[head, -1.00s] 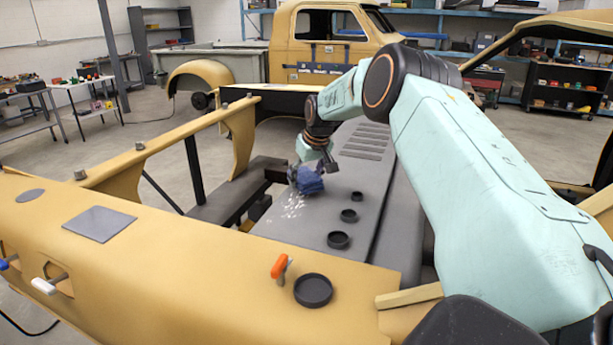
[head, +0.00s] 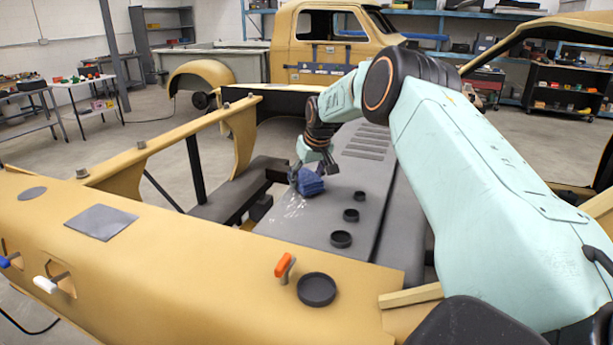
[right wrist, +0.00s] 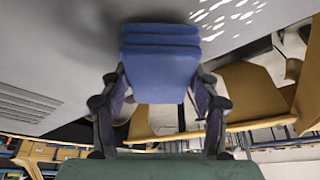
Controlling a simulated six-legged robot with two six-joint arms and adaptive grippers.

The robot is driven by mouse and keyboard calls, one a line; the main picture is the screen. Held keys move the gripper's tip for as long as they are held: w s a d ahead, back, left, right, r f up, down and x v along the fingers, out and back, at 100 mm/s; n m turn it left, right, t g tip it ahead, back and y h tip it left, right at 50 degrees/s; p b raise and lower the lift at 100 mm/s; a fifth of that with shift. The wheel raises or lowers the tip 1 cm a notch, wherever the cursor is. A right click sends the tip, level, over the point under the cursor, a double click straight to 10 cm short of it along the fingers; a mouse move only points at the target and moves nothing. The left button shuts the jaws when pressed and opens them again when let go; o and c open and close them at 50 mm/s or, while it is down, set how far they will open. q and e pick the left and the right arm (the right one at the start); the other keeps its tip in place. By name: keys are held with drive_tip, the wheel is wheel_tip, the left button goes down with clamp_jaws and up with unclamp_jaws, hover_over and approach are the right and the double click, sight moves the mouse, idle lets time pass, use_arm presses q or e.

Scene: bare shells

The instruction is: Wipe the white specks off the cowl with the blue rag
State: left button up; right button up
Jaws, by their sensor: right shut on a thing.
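The blue rag (head: 311,183) is a folded, layered pad in my right gripper (head: 306,172). In the right wrist view the rag (right wrist: 160,60) sits between the two dark fingers of the gripper (right wrist: 160,88). The cowl (head: 312,228) is the long dark grey panel under the rag. White specks (head: 289,203) lie on it just left of and below the rag, faint and streaky in the head view. The specks (right wrist: 228,14) show bright at the top right of the right wrist view. I cannot tell whether the rag touches the cowl. My left gripper is out of view.
Several round black cups (head: 341,239) stand along the cowl, right of the rag. Slotted vents (head: 368,142) are farther back. A tan panel (head: 200,255) in front carries an orange-handled lever (head: 284,266) and a black cup (head: 316,289). A tan rail (head: 170,140) runs at left.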

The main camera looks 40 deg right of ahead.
drive_tip(key=shift+d+f, duration=0.25)
drive_tip(key=shift+s+a+f, duration=0.1)
drive_tip(key=shift+a, duration=0.25)
